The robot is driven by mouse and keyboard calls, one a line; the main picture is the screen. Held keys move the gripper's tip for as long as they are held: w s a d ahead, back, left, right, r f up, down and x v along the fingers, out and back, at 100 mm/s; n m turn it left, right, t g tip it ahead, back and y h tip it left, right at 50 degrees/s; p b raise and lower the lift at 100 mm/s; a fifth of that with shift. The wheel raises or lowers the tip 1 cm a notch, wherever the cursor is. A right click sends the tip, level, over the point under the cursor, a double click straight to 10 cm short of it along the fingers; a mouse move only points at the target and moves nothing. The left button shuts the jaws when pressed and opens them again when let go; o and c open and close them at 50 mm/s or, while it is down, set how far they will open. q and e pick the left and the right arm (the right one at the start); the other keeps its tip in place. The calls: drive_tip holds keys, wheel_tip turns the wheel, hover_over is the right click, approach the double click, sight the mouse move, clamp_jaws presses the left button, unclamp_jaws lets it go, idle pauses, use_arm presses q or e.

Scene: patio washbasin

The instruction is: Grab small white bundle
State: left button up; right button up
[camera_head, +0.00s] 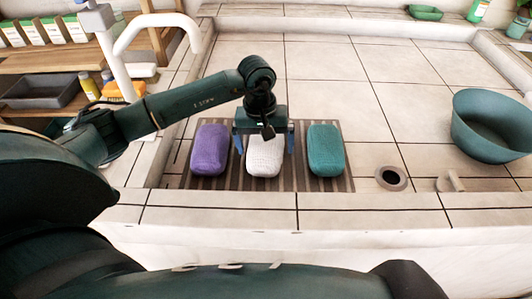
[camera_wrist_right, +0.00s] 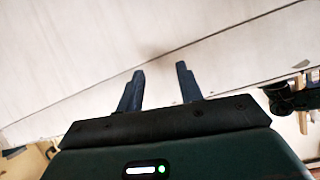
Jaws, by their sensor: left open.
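The small white bundle (camera_head: 264,159) lies in the middle of a row of three on a striped slatted mat (camera_head: 338,183) in the tiled basin. My left gripper (camera_head: 265,148) is above it, pointing down, with its open fingers on the left and right sides of the bundle. I cannot tell whether the fingers touch it. The gripper body hides the bundle's far end. My right gripper (camera_wrist_right: 160,85) shows in the right wrist view, its two fingers apart with nothing between them, facing a pale plain surface.
A purple bundle (camera_head: 210,150) lies close on the left and a teal bundle (camera_head: 325,150) on the right. A drain hole (camera_head: 392,179) and a large green bowl (camera_head: 492,125) are farther right. A faucet (camera_head: 155,25) and shelves with bottles stand at left.

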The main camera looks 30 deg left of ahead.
use_arm(q)
drive_tip(key=shift+f, duration=0.5)
drive_tip(key=shift+r, duration=0.1)
drive_tip(key=c, duration=1.1)
